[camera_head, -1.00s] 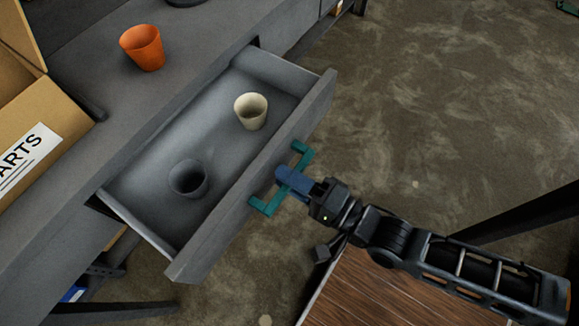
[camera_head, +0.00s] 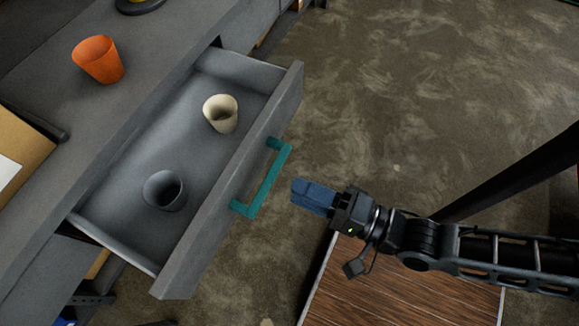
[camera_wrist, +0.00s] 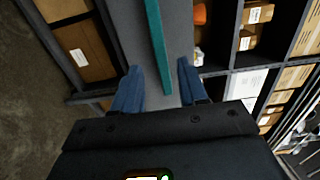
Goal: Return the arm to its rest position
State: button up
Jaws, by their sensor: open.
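My gripper (camera_head: 298,193) is open and empty, with blue fingers. In the head view it is to the right of the teal handle (camera_head: 266,182), apart from it. In the wrist view my gripper (camera_wrist: 160,80) shows spread fingers, with the teal handle (camera_wrist: 156,45) beyond and between them. The grey drawer (camera_head: 285,105) stands pulled out from the bench. It holds a cream cup (camera_head: 221,114) and a dark grey cup (camera_head: 164,190).
An orange cup (camera_head: 98,60) stands on the grey bench top (camera_head: 150,75), near a cardboard box (camera_head: 22,150) at the left. A wood-topped surface (camera_head: 400,290) lies below my arm. Shelves with boxes (camera_wrist: 257,13) show in the wrist view. Open floor lies to the right.

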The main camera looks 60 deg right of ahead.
jog(key=shift+s, duration=0.2)
dwell(0.5)
jog(key=s+r+n+g, duration=0.3)
jog(key=s+r+n, duration=0.3)
jog(key=r+n, duration=0.5)
jog(key=shift+r+n, duration=0.25)
jog(key=shift+n, duration=3.25)
jog(key=shift+s, duration=0.1)
dwell(2.6)
